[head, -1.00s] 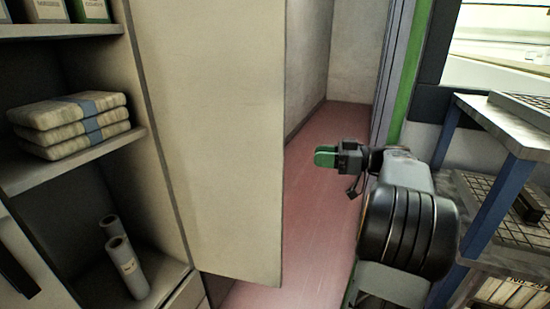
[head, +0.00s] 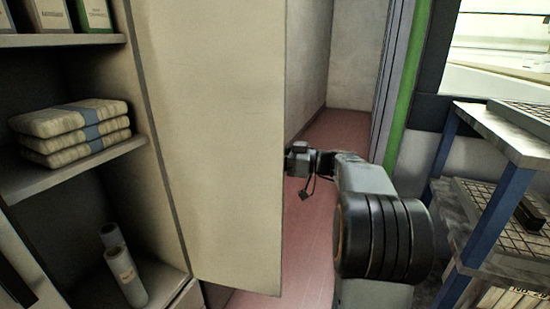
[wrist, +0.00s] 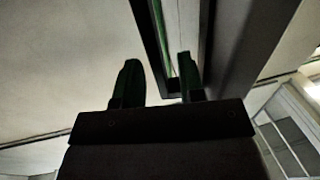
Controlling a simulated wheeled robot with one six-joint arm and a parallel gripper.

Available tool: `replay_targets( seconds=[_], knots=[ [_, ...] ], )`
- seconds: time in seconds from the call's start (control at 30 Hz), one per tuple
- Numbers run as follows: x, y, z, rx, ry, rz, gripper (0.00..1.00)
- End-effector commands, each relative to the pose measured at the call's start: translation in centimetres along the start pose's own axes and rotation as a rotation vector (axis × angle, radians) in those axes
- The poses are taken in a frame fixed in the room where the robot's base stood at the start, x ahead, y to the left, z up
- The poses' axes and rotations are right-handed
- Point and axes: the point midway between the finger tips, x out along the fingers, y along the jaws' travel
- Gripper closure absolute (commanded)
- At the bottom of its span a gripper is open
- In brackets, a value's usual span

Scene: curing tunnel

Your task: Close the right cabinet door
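The cream right cabinet door (head: 220,130) stands open in the head view, swung out from the right side of the cabinet (head: 165,180). My gripper (wrist: 157,65) has its two green-black fingers apart in the wrist view, with nothing seen held between them. In the head view, my gripper's body shows at the door's free edge. Its fingers are hidden behind the door, on the far side from the shelves. I cannot tell whether they touch the door.
The open cabinet shelves hold folded cloth bundles (head: 75,135), white rolls (head: 122,265) and several boxes (head: 50,15). A blue-legged rack (head: 490,200) with grid shelves stands close on the right. The reddish floor (head: 320,220) beyond the door is clear.

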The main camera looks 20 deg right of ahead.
Motion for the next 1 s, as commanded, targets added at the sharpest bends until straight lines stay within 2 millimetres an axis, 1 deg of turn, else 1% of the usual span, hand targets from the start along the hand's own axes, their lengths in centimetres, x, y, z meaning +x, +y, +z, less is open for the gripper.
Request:
replay_targets(
  seconds=[0.1,0.37,0.73,1.0],
  knots=[
    [0.31,-0.01,0.02,0.001,0.0,0.0,0.64],
    [0.34,-0.01,0.03,0.001,0.0,0.0,0.64],
    [0.33,-0.01,0.03,0.001,0.0,0.0,0.99],
    [0.33,-0.01,0.02,0.001,-0.001,0.0,1.0]
  ],
)
